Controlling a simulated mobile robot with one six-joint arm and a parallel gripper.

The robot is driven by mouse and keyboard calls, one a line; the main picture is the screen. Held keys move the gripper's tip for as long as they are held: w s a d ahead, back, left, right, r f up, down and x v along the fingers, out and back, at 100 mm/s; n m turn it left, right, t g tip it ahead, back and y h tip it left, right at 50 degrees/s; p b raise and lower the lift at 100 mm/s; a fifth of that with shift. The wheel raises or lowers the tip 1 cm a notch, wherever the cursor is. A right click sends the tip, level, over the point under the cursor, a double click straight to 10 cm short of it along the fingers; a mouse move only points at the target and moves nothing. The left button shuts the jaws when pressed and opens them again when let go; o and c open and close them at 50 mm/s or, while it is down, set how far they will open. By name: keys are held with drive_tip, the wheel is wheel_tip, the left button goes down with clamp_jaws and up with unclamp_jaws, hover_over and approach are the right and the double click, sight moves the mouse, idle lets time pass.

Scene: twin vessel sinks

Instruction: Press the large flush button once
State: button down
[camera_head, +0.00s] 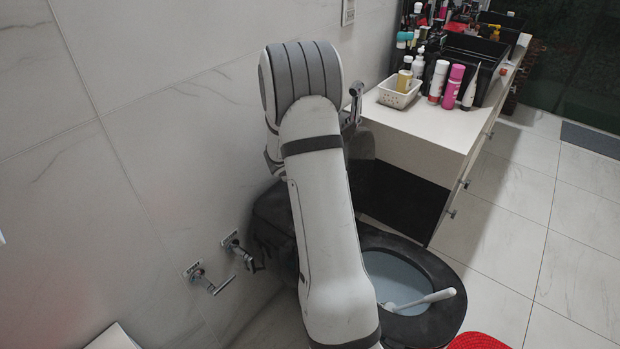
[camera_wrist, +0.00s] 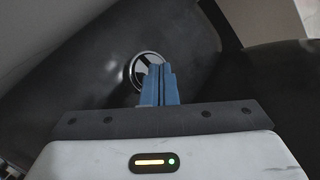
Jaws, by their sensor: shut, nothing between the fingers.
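The flush button (camera_wrist: 146,68) shows in the wrist view as a round chrome-rimmed disc set in a dark surface. My gripper (camera_wrist: 158,68) has blue fingers that are shut together and empty. The fingertips overlap the right part of the button in the picture; I cannot tell whether they touch it. In the head view, the black toilet (camera_head: 440,318) stands below and right of my arm. My arm hides the button there, and the gripper's fingers cannot be made out.
A white brush (camera_head: 425,300) lies across the toilet bowl. A white counter (camera_head: 425,128) with several bottles and a white basket (camera_head: 398,95) stands behind. Wall valves (camera_head: 205,278) stick out at the left. Tiled floor at the right is mostly clear.

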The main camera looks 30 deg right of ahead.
wheel_tip(320, 180, up, 4)
drive_tip(key=p, duration=0.3)
drive_tip(key=shift+r, duration=0.2)
idle(0.5)
drive_tip(key=s+a+r+m+g+y+p, duration=0.1)
drive_tip(key=s+a+r+m+p, duration=0.1)
drive_tip(key=s+a+r+m, duration=0.55)
drive_tip(key=s+a+r+m+g+p, duration=0.1)
drive_tip(key=s+a+r+m+p, duration=0.3)
drive_tip(key=r+m, duration=0.6)
drive_tip(key=s+a+r+m+y+p, duration=0.1)
drive_tip(key=s+a+r+m+y, duration=0.2)
drive_tip(key=s+a+m, duration=0.5)
drive_tip(key=s+a+r+m+y+p, duration=0.1)
drive_tip(key=s+a+r+m+y, duration=0.2)
drive_tip(key=s+a+m, duration=0.4)
drive_tip(key=s+a, duration=0.1)
drive_tip(key=s, duration=0.1)
drive_tip(key=shift+s+a+r+m+y, duration=0.3)
drive_tip(key=shift+s+r+m+y, duration=0.05)
drive_tip(key=shift+s+y, duration=0.05)
drive_tip(key=shift+s, duration=0.1)
idle(1.2)
